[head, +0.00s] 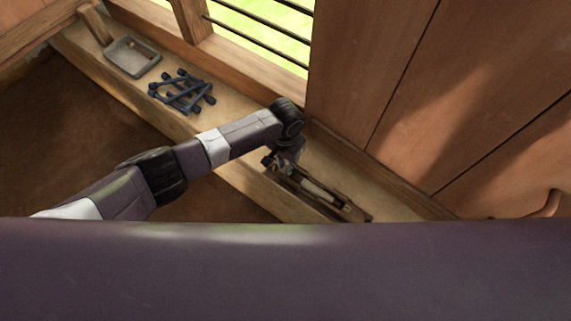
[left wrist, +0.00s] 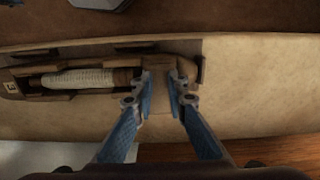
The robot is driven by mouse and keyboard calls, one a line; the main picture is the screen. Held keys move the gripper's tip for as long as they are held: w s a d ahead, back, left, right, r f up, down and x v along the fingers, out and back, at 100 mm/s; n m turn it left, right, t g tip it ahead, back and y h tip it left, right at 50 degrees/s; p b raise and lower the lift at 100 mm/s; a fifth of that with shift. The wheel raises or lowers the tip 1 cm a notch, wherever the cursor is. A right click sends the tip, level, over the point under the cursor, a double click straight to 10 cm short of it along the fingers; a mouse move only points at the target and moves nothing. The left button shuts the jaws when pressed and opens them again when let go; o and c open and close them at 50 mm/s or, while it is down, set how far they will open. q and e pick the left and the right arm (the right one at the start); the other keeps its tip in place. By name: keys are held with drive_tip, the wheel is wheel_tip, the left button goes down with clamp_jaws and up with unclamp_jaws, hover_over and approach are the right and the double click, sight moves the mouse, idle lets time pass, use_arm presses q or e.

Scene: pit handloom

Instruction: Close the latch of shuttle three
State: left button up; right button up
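A long wooden shuttle (left wrist: 40,92) with a white yarn winding (left wrist: 85,79) lies in a wooden holder on the ledge. A small pale label (left wrist: 11,87) is on its left end, its mark too small to read surely. My left gripper (left wrist: 161,78) points down at the shuttle's right end, its two blue fingers apart with brown wood showing between them. I cannot tell whether they touch it. The latch is not clearly distinguishable there. In the head view the shuttle (head: 318,190) lies below my left gripper (head: 275,165). My right gripper is out of view.
A wooden panel wall (head: 400,90) rises behind the shuttle. A barred window (head: 262,25) is at the back. The ledge right of the shuttle is bare.

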use_arm(q)
drive_tip(key=shift+f, duration=0.1)
clamp_jaws()
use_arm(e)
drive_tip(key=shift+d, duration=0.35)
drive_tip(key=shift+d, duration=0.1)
use_arm(q)
drive_tip(key=shift+m, duration=1.6)
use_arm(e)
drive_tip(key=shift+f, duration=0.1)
use_arm(q)
unclamp_jaws()
